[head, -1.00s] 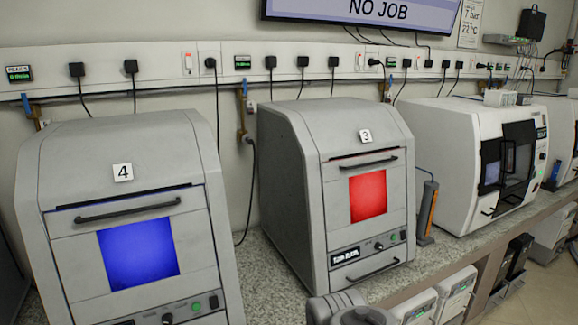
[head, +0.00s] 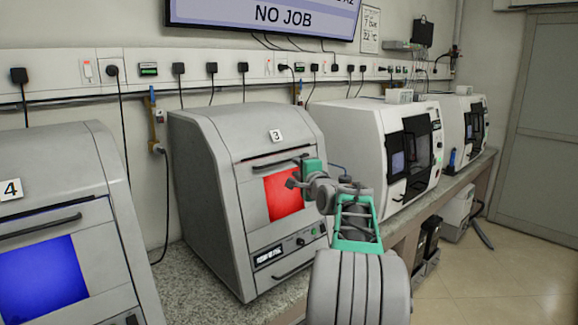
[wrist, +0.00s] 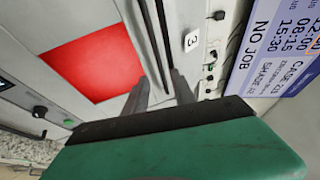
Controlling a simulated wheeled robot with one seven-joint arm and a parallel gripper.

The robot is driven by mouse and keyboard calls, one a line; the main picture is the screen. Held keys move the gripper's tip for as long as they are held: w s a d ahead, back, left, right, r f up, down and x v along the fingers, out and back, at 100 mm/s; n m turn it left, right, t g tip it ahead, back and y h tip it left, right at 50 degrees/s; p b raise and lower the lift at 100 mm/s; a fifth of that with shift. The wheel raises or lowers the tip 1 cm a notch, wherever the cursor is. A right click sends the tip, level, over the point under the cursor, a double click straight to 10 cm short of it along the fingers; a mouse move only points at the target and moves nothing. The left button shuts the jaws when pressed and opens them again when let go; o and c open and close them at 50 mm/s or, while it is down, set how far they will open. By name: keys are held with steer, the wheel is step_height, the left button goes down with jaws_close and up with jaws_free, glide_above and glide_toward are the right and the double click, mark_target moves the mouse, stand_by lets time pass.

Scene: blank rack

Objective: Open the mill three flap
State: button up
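Mill three is the grey machine (head: 215,190) marked 3 in the head view. Its flap (head: 250,205) has a red window (head: 281,197) and looks closed. A dark bar handle (head: 262,166) runs across the flap's top. My gripper (head: 304,164) is at the right end of this handle, partly covering it and the window. In the wrist view, my gripper (wrist: 160,82) has its two grey fingers apart. The dark handle (wrist: 152,38) runs down toward the gap between them. Whether the fingers touch it I cannot tell. The red window (wrist: 88,62) is left of the fingers.
Mill 4 (head: 60,165), with a blue window, stands to the left. A white machine (head: 365,140) with dark doors stands to the right on the same bench (head: 205,290). A wall screen (head: 265,15) reads NO JOB. Open floor (head: 500,280) lies at the right.

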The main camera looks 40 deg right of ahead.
mark_target(288, 161)
steer(key=p+x, duration=0.2)
steer(key=x, duration=0.5)
steer(key=shift+w, duration=0.35)
jaws_close()
steer(key=shift+f, duration=0.1)
stand_by(0.9)
